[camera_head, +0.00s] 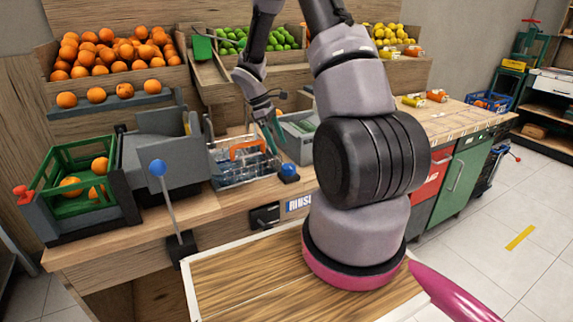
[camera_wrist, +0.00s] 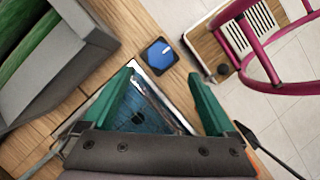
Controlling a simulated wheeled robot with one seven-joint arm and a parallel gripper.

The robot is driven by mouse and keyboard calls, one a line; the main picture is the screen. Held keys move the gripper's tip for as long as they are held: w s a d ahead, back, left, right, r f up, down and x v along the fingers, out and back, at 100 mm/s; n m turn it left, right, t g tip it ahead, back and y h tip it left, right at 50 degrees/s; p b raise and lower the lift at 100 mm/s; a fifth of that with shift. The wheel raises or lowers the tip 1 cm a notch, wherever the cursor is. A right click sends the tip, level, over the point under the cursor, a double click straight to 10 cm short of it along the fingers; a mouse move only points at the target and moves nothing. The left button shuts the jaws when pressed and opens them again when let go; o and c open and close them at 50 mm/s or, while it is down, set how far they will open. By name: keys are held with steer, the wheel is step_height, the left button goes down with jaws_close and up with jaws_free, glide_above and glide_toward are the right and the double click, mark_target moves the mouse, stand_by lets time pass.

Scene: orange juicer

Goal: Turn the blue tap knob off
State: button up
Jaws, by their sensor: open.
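The blue tap knob (camera_head: 288,171) sits on the wooden counter, just right of the metal basin (camera_head: 243,166). In the wrist view the knob (camera_wrist: 160,55) is a blue hexagonal cap with a white mark on a dark base. My gripper (camera_wrist: 162,76) has its two green fingers spread apart with nothing between them. The knob lies beyond the fingertips, apart from them and roughly centred.
A grey juicer machine (camera_head: 155,160) and a green crate (camera_head: 75,185) with oranges stand left. A grey container (camera_head: 300,140) stands behind the knob. Fruit bins line the back.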

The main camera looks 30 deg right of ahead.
mark_target(288, 166)
steer(key=x, duration=0.9)
steer(key=c, duration=1.4)
steer(key=shift+o, duration=0.2)
